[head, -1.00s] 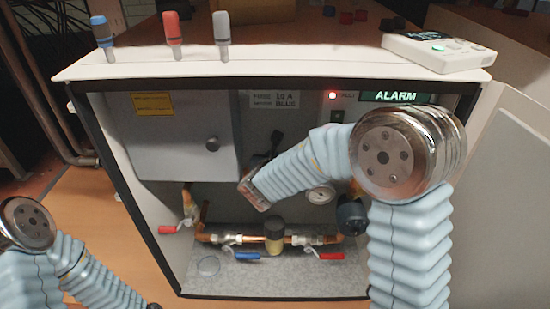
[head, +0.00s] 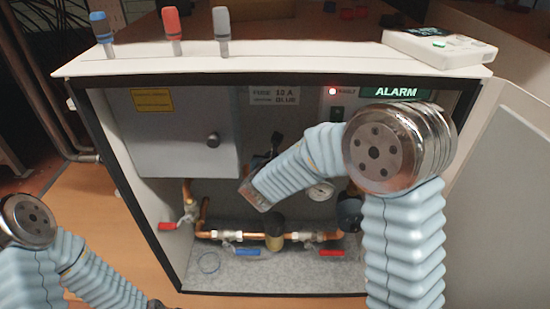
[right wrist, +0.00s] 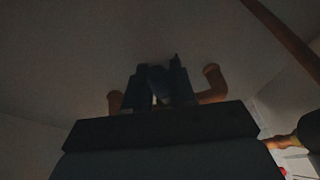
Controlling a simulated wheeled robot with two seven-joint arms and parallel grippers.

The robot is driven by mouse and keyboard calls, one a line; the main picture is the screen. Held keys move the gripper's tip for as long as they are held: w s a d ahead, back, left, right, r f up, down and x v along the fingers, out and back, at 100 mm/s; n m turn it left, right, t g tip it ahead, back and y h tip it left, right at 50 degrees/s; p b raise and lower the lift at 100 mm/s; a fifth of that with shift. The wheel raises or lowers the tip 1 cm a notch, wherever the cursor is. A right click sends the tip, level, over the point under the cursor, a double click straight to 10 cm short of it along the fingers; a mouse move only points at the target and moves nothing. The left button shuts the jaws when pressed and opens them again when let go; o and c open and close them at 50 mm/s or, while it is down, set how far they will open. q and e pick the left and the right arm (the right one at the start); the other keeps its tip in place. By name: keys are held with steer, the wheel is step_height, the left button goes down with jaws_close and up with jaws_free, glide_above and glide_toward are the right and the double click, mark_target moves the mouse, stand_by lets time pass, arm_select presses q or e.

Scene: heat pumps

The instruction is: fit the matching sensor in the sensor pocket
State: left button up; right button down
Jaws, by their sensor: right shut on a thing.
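The sensor pocket cannot be picked out. My left gripper (head: 158,304) barely shows at the bottom edge.
The label plate (head: 274,97) reads 10 A and, blurrily, perhaps BLUE. A grey box (head: 175,135) is at left, and copper pipes (head: 205,235) with red- and blue-handled valves run below. The ALARM sign (head: 396,93) is lit. A controller (head: 440,48) lies on top.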

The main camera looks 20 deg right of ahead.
steer(key=shift+f, duration=0.1)
steer(key=shift+f, duration=0.5)
steer(key=shift+f, duration=0.3)
stand_by(0.4)
steer(key=c, duration=1.1)
jaws_free()
steer(key=o, duration=0.5)
steer(key=shift+o, duration=0.2)
